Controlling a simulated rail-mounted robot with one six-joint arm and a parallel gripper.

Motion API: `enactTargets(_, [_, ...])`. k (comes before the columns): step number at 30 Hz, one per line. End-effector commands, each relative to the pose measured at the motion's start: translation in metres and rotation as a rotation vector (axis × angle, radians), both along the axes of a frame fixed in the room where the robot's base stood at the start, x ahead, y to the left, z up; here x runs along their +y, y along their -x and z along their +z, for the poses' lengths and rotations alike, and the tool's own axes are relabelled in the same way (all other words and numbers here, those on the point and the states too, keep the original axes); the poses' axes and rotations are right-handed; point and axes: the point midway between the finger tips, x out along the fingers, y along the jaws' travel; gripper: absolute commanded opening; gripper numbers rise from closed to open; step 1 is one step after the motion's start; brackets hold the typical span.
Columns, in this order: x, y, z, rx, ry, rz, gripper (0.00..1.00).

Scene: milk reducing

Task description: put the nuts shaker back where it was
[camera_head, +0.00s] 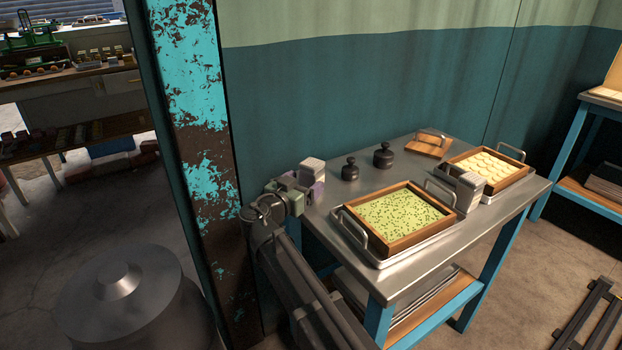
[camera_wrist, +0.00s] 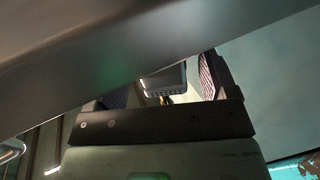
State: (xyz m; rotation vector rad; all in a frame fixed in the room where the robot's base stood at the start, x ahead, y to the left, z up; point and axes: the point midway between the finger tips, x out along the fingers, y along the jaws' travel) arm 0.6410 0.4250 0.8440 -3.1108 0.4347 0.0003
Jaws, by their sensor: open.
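A small grey ridged box (camera_head: 313,169), perhaps the nuts shaker, shows at the table's back left corner. A similar grey ridged box (camera_head: 468,188) stands on the table between the two trays; I cannot tell which one is the nuts shaker. My gripper (camera_head: 306,190) is at the table's left end, right at the first box, which overlaps it in the head view. In the wrist view my gripper's (camera_wrist: 160,85) two fingers are apart. A small dark-edged thing (camera_wrist: 165,80) shows between or beyond them; a grey bar hides much of the view.
The metal table (camera_head: 420,260) carries a wooden tray with a speckled green slab (camera_head: 400,217), a tray of pale round pieces (camera_head: 485,168), two dark knobbed weights (camera_head: 383,155) (camera_head: 350,169) and a handled wooden board (camera_head: 429,146). A rusty turquoise post (camera_head: 195,120) stands left of my arm.

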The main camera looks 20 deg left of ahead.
Motion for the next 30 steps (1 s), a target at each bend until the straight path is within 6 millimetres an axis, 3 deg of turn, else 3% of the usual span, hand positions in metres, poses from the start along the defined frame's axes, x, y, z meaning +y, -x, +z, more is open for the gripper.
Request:
enactTargets(1, [0.003,0.016,0.000,0.000,0.000,0.004,0.79])
enactTargets(6, [0.015,0.057,0.000,0.000,0.000,0.003,0.79])
enactTargets(10, [0.021,0.076,0.000,0.000,0.000,0.001,0.79])
enactTargets(25, [0.023,0.080,0.002,0.000,0.000,0.000,0.79])
enactTargets(30, [0.023,0.080,0.034,0.000,0.000,0.000,0.79])
